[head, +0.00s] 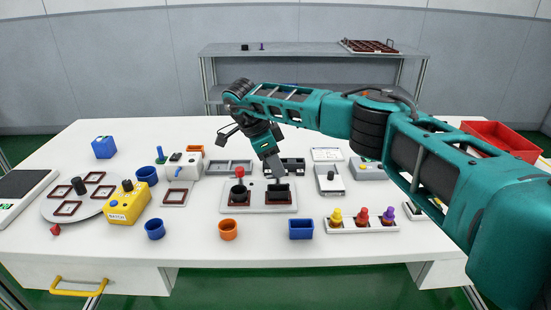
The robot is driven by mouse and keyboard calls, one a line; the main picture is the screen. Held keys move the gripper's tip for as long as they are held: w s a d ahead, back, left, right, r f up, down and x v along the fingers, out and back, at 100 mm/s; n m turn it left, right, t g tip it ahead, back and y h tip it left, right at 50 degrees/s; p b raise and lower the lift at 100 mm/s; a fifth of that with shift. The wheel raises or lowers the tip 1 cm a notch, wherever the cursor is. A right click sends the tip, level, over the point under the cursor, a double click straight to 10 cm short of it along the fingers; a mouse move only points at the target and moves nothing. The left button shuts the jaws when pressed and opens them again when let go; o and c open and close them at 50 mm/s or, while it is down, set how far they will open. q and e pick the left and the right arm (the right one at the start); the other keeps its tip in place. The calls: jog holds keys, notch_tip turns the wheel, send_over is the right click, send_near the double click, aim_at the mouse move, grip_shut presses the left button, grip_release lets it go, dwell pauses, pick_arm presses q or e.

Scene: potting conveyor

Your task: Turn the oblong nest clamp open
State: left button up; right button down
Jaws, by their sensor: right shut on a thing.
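A pale plate (257,208) in the middle of the table carries two dark nests side by side. The left one has a round dark cup (239,191) with a red knob above it. The right one is the dark oblong nest (280,194). My right gripper (276,178) reaches down over the oblong nest and is shut on its clamp, which the fingers mostly hide. I cannot tell how far the clamp is turned. My left gripper is not in view.
A yellow box (128,204) and a round grey tray (59,208) stand at left. Blue and orange cups (228,230) and a blue bin (301,229) lie in front. A rack with coloured knobs (362,226) is at right. My right arm spans the right side.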

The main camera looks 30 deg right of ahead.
jog(key=shift+w+m+g, duration=0.1)
jog(key=shift+m+g, duration=0.3)
jog(key=shift+m, duration=0.7)
jog(key=shift+d, duration=0.1)
jog(key=c, duration=1.2)
grip_release()
jog(key=shift+o, duration=1.3)
jog(key=p+v, duration=0.1)
jog(key=v, duration=1.2)
jog(key=shift+d, duration=0.2)
jog(key=shift+y, duration=0.3)
